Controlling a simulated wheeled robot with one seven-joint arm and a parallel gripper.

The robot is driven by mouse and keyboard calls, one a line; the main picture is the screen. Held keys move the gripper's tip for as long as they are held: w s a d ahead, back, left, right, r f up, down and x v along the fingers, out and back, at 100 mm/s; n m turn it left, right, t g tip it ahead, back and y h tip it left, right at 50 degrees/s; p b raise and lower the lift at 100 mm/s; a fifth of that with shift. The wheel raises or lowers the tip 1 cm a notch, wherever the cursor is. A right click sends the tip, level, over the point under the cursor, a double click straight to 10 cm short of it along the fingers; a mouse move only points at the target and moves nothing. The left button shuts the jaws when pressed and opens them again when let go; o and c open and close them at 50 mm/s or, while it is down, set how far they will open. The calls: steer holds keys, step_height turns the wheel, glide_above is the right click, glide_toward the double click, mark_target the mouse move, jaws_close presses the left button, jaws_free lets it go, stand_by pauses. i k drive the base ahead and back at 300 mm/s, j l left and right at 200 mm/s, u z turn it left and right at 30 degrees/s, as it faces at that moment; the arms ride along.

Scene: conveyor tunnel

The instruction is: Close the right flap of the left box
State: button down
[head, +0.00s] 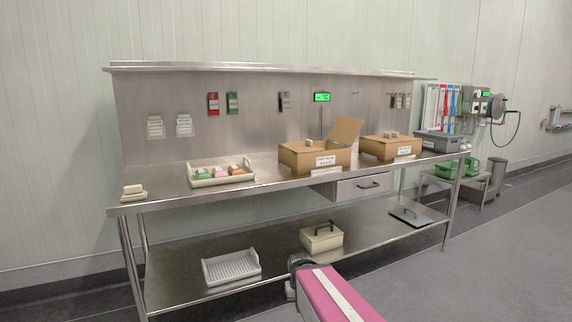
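The left box (292,162) is a brown cardboard box with a white label on its front, standing on the steel bench top. Its right flap (346,130) stands up and leans outward to the right. The left part of its top looks closed, with a small pale block (310,143) on it. Part of my pink arm shows at the bottom centre, well in front of and below the box. My gripper cannot be made out in this view.
The right box (375,149), with a pale item on top, stands close to the right of the raised flap. A cream tray (221,181) with coloured items lies left of the left box. A scale display (321,98) rises behind it. A drawer (364,186) hangs below the bench top.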

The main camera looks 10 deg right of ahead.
mark_target(345, 130)
steer(key=l+u, duration=0.1)
steer(key=u, duration=0.2)
steer(key=i+l+u, duration=0.1)
steer(key=u, duration=0.25)
steer(key=l+u, duration=0.35)
steer(key=l, duration=0.55)
steer(key=l+u, duration=0.3)
steer(key=l, duration=1.3)
steer(key=k+l, duration=0.1)
steer(key=l, duration=0.55)
steer(key=k+l+u, duration=0.1)
steer(key=l, duration=1.2)
steer(key=k+l, duration=0.15)
steer(key=l, duration=0.5)
steer(key=k+l+u, duration=0.1)
steer(key=l, duration=0.55)
steer(key=k, duration=0.95)
steer(key=i, duration=1)
